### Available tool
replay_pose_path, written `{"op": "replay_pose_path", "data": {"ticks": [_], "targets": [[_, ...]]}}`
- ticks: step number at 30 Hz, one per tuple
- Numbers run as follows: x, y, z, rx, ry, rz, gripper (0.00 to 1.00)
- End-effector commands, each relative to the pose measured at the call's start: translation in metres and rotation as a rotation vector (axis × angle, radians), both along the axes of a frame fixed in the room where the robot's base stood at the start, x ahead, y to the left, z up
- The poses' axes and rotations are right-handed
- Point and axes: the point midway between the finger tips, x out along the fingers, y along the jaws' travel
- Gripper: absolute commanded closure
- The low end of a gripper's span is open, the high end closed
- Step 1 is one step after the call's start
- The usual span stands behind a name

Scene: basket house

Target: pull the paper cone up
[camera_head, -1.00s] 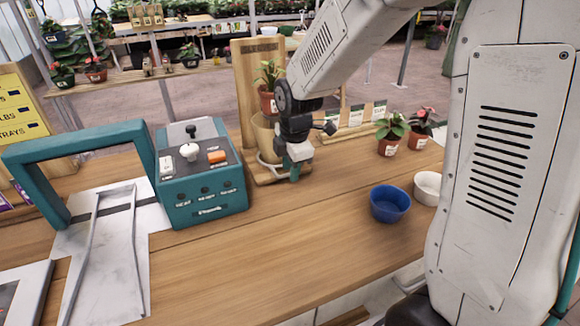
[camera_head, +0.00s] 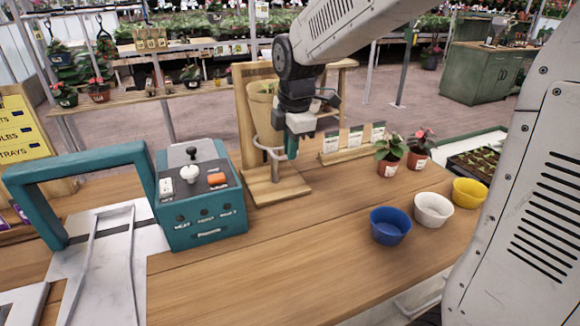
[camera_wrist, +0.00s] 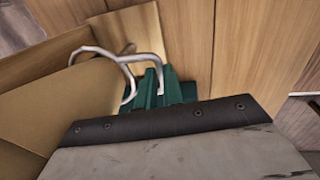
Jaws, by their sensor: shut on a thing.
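The tan paper cone (camera_head: 262,104) stands upright above the wooden stand (camera_head: 272,186), close to its metal ring (camera_head: 262,143). My gripper (camera_head: 291,148) points down at the cone's right side and is shut on it. In the wrist view, the cone (camera_wrist: 60,105) fills the left side beside my teal fingers (camera_wrist: 158,92), and the ring (camera_wrist: 104,58) lies just beyond them. The exact grip point is hidden. The cone's upper part hides most of the plant, and the pot does not show.
A teal machine (camera_head: 200,205) stands left of the stand. Two potted plants (camera_head: 390,155), seed packets (camera_head: 353,143) and blue (camera_head: 390,226), white (camera_head: 433,209) and yellow (camera_head: 469,193) bowls stand to the right. The table front is clear.

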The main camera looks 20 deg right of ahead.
Motion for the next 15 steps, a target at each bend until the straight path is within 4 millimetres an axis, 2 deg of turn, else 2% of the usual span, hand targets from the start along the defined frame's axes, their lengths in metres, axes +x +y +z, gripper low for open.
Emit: {"op": "replay_pose_path", "data": {"ticks": [10,12,13,15], "targets": [[0.0010,0.0001,0.0071,0.001,-0.006,0.000,1.00],[0.0012,0.0000,0.0072,0.001,-0.007,0.000,0.75],[0.0011,0.0000,0.0071,0.001,-0.006,0.000,0.69],[0.0009,-0.0002,0.0062,0.000,-0.005,-0.001,0.69]]}}
